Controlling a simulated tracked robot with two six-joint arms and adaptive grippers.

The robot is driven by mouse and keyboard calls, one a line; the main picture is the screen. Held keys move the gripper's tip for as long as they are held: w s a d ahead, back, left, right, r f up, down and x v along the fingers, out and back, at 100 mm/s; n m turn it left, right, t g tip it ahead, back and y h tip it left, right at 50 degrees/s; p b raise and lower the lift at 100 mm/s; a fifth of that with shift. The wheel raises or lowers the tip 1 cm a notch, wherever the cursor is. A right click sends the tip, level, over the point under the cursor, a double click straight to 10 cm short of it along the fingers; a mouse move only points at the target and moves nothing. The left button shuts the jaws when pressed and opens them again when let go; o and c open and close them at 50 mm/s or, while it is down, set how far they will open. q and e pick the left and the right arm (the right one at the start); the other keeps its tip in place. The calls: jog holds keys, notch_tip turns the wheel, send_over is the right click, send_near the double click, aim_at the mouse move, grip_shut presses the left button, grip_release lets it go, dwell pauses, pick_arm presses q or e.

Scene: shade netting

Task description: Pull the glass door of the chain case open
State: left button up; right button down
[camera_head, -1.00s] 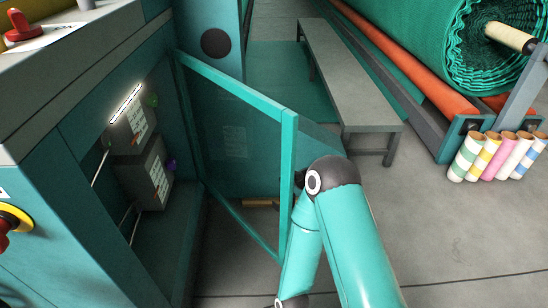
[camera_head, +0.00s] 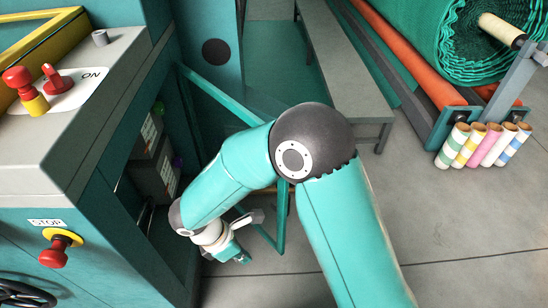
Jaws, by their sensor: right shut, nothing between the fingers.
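The glass door (camera_head: 216,97) of the chain case has a teal frame and stands swung out from the case opening. My right arm hides much of its pane and its upper outer corner; its outer post (camera_head: 282,222) shows below the arm. The chain case (camera_head: 152,235) is open on the left, with dark boxes (camera_head: 150,140) inside. My right gripper (camera_head: 243,238) is shut and empty, low by the opening, in front of the door's lower part. I cannot tell whether it touches the door. My left gripper is out of view.
A control panel with a red lever (camera_head: 55,80) and a red stop knob (camera_head: 52,257) is at left. A grey bench (camera_head: 345,80) stands behind the door. Green netting roll (camera_head: 450,45) and coloured tubes (camera_head: 490,145) are at right. The floor at lower right is clear.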

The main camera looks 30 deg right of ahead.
jog(key=w+d+r+n+t+h+p, duration=0.1)
jog(key=w+r+n+t+h+p, duration=0.15)
jog(key=r, duration=0.75)
jog(key=w+d+r+n+t+h+p, duration=0.1)
jog(key=w+r+h, duration=0.15)
jog(key=r, duration=0.75)
pick_arm(q)
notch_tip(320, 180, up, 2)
jog(key=b, duration=0.3)
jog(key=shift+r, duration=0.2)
pick_arm(e)
jog(key=w+d+f, duration=0.1)
jog(key=d+f, duration=0.6)
jog(key=d, duration=0.4)
jog(key=shift+w+d, duration=0.2)
jog(key=shift+d, duration=0.05)
jog(key=shift+g, duration=0.25)
